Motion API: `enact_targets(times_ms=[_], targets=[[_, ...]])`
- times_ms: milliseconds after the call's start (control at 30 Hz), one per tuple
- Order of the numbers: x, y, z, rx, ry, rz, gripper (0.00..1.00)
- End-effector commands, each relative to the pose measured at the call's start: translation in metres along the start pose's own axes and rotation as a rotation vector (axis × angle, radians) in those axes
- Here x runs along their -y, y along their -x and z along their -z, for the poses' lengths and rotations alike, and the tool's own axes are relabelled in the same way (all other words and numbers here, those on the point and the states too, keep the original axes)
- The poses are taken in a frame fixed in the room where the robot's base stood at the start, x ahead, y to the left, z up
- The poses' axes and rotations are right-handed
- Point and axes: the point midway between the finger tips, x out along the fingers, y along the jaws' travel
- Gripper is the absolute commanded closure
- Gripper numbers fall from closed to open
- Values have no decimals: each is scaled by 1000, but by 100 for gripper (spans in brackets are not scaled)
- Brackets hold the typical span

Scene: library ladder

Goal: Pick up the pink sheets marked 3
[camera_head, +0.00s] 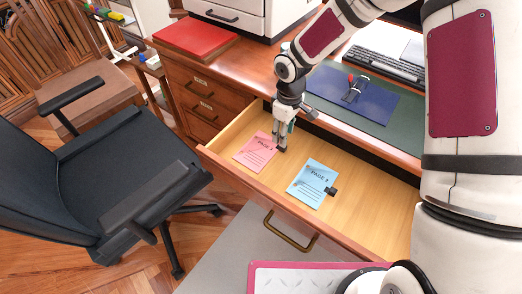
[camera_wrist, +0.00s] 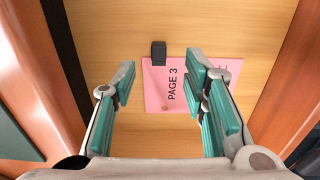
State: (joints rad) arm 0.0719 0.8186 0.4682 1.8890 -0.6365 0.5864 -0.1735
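The pink sheets (camera_head: 255,153) lie flat in the open desk drawer, at its left end. In the wrist view the pink sheets (camera_wrist: 156,92) read "PAGE 3", and a black clip (camera_wrist: 159,53) sits on their edge. My gripper (camera_head: 281,146) points down into the drawer at the right edge of the pink sheets. In the wrist view my gripper (camera_wrist: 163,80) is open, with the clip between the lines of its fingers and nothing held. The right finger covers part of the sheets. The exact height above them is unclear.
Blue sheets (camera_head: 312,183) marked "PAGE 2", with a black clip (camera_head: 331,191), lie right of the pink ones. The drawer (camera_head: 365,212) has low walls around it. The desk top overhangs behind, with a blue folder (camera_head: 352,98) and keyboard (camera_head: 385,64). An office chair (camera_head: 110,180) stands left.

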Motion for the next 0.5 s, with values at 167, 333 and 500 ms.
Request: enact_targets(times_ms=[167, 333, 500], targets=[[0, -11, -1, 1, 0, 0, 60], [3, -35, -4, 3, 0, 2, 60], [3, -54, -3, 1, 0, 1, 60]])
